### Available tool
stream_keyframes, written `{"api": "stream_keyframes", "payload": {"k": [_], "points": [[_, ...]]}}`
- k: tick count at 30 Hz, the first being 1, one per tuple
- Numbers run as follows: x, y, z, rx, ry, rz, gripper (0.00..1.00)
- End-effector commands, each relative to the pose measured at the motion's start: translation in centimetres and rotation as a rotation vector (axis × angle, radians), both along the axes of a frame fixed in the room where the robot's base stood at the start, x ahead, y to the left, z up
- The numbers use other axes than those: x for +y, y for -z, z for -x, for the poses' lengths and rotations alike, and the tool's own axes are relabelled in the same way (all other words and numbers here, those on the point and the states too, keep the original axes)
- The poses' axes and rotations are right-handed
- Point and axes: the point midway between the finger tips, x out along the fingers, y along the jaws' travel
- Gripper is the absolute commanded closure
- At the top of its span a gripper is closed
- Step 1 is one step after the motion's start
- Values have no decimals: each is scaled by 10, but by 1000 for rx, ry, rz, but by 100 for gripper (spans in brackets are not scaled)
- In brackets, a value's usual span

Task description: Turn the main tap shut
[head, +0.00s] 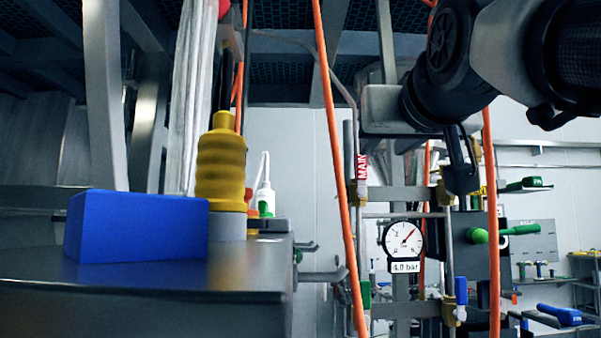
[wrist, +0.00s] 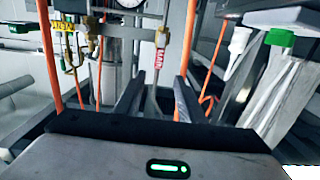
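A red MAIN label (head: 362,167) is on a vertical pipe left of my gripper in the head view. The label also shows in the wrist view (wrist: 159,58), beyond and between my fingers. I cannot clearly make out the main tap's handle near it. A brass fitting (head: 446,192) sits on another pipe close behind my fingers in the head view. My gripper (head: 461,170) points down in the head view. In the wrist view my gripper (wrist: 158,92) has its two dark fingers apart with nothing held between them.
Orange hoses (head: 338,150) hang in front of the pipework. A gauge (head: 404,239) reads 4.0 bar. A blue-handled valve (head: 461,290) and a green handle (head: 366,294) are lower down. A blue block (head: 137,227) and yellow bottle (head: 221,162) stand on a metal surface at left.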

Motion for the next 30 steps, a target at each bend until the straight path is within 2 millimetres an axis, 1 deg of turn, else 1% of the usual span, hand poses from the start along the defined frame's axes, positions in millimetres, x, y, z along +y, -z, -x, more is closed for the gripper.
{"api": "stream_keyframes", "payload": {"k": [1,4,8,21,27,30], "points": [[0,-4,-1,-8,0,0,64],[0,-6,-8,-11,0,0,64],[0,-6,-28,-8,0,0,64],[0,-6,-124,-6,0,0,64],[0,-6,-157,-8,0,0,64],[0,-6,-166,-9,0,0,64]]}}
